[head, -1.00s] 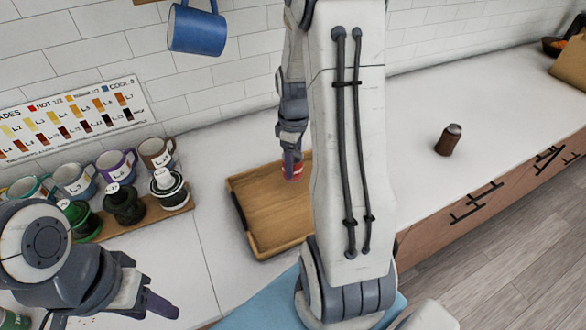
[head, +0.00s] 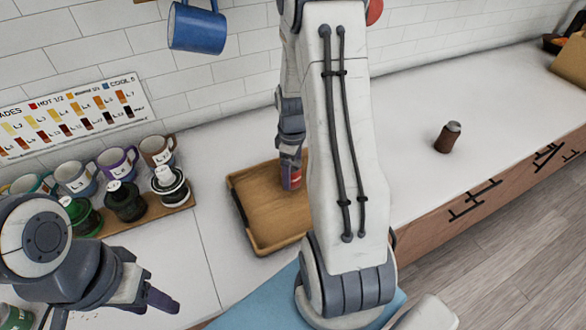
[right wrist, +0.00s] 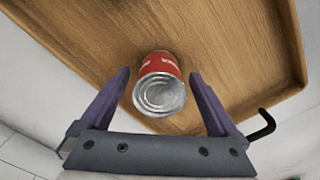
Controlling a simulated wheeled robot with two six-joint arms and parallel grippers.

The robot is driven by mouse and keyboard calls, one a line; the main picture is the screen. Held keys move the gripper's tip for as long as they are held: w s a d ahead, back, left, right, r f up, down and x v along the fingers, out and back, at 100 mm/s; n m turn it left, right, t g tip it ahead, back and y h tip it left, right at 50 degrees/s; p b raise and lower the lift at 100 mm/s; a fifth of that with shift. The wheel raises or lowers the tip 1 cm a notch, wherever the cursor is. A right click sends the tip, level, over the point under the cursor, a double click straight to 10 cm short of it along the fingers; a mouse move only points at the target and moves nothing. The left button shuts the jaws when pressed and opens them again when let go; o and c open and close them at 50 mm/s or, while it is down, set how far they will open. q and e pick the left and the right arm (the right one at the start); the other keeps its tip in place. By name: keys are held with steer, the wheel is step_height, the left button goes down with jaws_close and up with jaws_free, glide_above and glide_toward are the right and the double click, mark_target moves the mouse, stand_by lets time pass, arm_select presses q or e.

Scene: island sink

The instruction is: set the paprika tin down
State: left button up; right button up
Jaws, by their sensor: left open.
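The paprika tin (right wrist: 158,82), red with a silver end, is between the purple fingers of my right gripper (right wrist: 160,73) in the right wrist view. In the head view the tin (head: 291,180) shows below the right gripper (head: 291,163), over the wooden tray (head: 267,238). Whether its base touches the tray cannot be told. My left gripper (head: 155,298) is open and empty over the counter at lower left.
A wooden rack (head: 180,207) with several mugs and jars stands left of the tray. A blue mug (head: 197,28) hangs above. A brown can (head: 448,137) stands on the right counter, with clear surface around it. My right arm hides part of the tray's right side.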

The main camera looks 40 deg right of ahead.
mark_target(293, 165)
step_height(293, 165, up, 12)
steer(key=s+a+r, duration=0.1)
steer(key=s+a, duration=0.1)
steer(key=a, duration=0.8)
steer(key=s+a+r, duration=0.2)
steer(key=a, duration=0.9)
steer(key=s+a+n+y, duration=0.1)
steer(key=s+a, duration=0.8)
steer(key=s, duration=0.4)
steer(key=shift+s+f, duration=0.2)
